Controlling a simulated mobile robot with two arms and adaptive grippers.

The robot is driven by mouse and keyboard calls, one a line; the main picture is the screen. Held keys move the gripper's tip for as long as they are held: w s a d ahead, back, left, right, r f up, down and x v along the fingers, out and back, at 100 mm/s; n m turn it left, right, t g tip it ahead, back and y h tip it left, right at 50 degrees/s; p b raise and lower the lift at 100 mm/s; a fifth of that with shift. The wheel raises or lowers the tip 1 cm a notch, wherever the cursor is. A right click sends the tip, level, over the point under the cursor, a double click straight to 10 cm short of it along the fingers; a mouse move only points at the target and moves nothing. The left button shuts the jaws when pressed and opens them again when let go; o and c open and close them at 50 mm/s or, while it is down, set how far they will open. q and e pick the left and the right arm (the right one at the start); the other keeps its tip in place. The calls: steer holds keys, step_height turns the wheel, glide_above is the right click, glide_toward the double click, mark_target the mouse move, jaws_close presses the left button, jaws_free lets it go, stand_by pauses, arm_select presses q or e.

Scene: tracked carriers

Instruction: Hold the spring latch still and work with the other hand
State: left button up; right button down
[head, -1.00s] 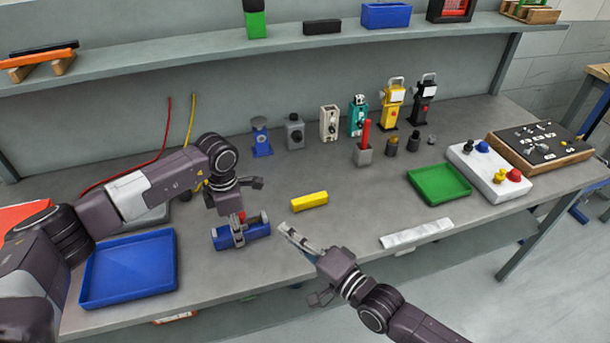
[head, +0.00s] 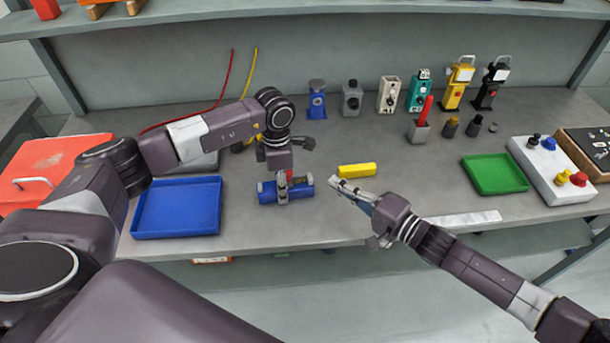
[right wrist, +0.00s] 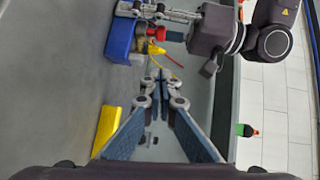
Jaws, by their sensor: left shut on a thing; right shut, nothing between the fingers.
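The spring latch (head: 267,193) is a blue block with a metal band and a red part on top, lying on the grey bench. My left gripper (head: 284,180) reaches down from above and is shut on it. In the right wrist view the latch's blue body (right wrist: 120,38) shows at upper left, with the left gripper's fingers (right wrist: 150,11) at it. My right gripper (head: 333,182) is shut and empty, just right of the latch and apart from it. Its closed fingers (right wrist: 159,78) also show in the right wrist view. The exact grip point on the latch is partly hidden.
A yellow bar (head: 357,170) lies just behind the right gripper. A blue tray (head: 145,230) stands at left and a green tray (head: 495,174) at right. A white strip (head: 465,219) lies at the front edge. Several small devices stand along the back, including a blue one (head: 317,103).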

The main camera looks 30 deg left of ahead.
steer(key=a, duration=0.5)
steer(key=a+f, duration=0.1)
steer(key=a, duration=0.2)
steer(key=shift+w+a, duration=0.1)
steer(key=shift+a, duration=0.4)
steer(key=shift+s, duration=0.2)
